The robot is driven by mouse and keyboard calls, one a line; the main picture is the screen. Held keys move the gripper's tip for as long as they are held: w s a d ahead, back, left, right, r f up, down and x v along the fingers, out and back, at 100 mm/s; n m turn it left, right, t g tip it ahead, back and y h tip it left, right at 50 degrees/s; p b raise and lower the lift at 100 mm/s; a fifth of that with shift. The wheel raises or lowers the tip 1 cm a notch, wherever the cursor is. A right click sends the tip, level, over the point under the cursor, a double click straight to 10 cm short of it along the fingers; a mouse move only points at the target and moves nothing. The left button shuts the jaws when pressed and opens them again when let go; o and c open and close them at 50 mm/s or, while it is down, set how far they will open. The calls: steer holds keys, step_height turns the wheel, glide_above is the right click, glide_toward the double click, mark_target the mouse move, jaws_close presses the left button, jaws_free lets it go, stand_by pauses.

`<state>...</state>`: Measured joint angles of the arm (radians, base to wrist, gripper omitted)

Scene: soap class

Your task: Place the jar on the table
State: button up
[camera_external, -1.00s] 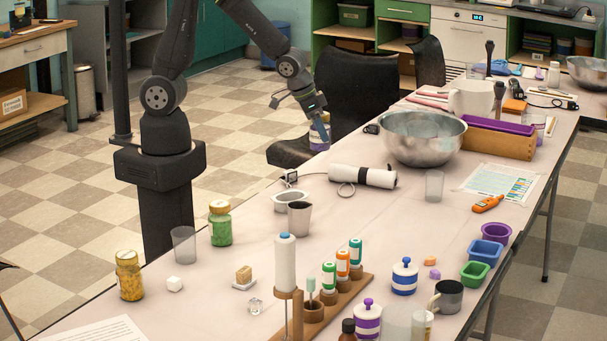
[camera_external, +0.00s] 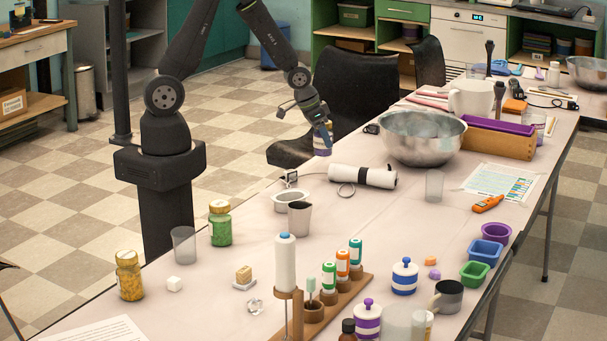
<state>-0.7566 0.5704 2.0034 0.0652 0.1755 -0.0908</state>
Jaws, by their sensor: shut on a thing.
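My gripper (camera_external: 320,126) is at the far left part of the table, pointing down. It is shut on a small jar (camera_external: 322,144) with a purple-blue band and a pale lower part. The fingers cover the jar's top. The jar is upright or nearly so, close to the table's left edge; I cannot tell whether its base touches the table. The long pale table (camera_external: 255,221) runs from the front left to the back right.
A large metal bowl (camera_external: 421,137) stands to the right. A black chair (camera_external: 352,92) is behind the gripper. Bare tabletop lies around the middle.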

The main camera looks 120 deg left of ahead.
mark_target(323, 149)
steer(key=shift+f, duration=2)
steer(key=shift+f, duration=0.1)
steer(key=o, duration=1.2)
steer(key=shift+c, duration=0.2)
steer(key=shift+r, duration=0.55)
steer(key=v, duration=1.1)
steer(key=shift+s+d, duration=0.1)
steer(key=shift+f, duration=0.1)
steer(key=shift+x, duration=6.05)
